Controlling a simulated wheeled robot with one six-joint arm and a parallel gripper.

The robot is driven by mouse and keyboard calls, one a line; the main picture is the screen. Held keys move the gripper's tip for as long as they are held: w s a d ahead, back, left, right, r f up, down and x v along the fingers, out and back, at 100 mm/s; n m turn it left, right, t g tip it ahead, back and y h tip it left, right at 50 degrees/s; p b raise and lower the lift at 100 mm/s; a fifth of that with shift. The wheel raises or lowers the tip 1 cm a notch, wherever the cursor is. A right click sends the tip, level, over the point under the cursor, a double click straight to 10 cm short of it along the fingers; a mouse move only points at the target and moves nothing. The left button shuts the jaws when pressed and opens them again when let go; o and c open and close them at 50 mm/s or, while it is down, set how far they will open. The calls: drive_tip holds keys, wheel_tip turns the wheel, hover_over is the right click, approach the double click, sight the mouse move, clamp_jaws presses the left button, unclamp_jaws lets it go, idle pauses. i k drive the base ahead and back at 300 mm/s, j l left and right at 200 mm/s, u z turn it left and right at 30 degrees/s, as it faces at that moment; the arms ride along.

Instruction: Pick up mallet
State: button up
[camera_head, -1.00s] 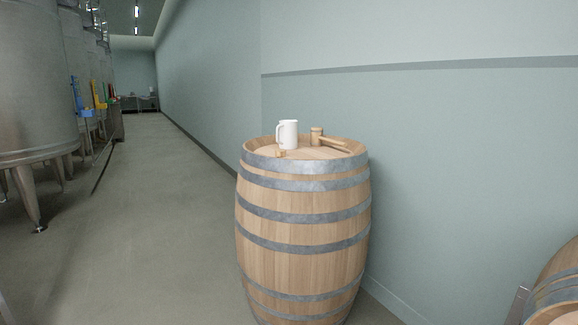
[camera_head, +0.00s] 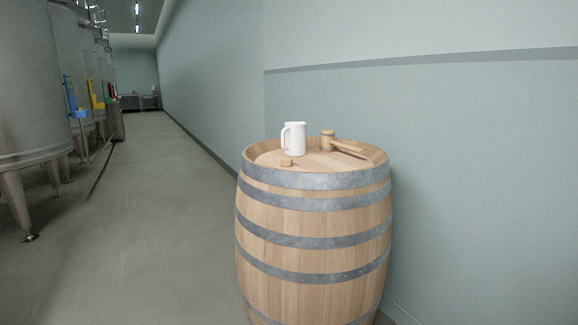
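A wooden mallet (camera_head: 328,141) lies on top of an upright wooden barrel (camera_head: 312,219). Its head is at the left and its handle (camera_head: 348,148) points right, toward the barrel's rim. It lies just right of a white jug (camera_head: 293,139) with its handle on the left. My gripper is not in view, so whether it is open or shut does not show.
A pale green wall (camera_head: 450,170) stands behind and right of the barrel. Steel vats (camera_head: 30,90) line the left side. The floor (camera_head: 140,220) between is clear.

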sight(328, 143)
drive_tip(key=i+z, duration=0.1)
drive_tip(key=i, duration=0.5)
drive_tip(key=i+j+z, duration=0.15)
drive_tip(key=i, duration=0.4)
drive_tip(key=i+j+z, duration=0.1)
drive_tip(key=i, duration=0.5)
drive_tip(key=i+j+z, duration=0.15)
drive_tip(key=i, duration=0.45)
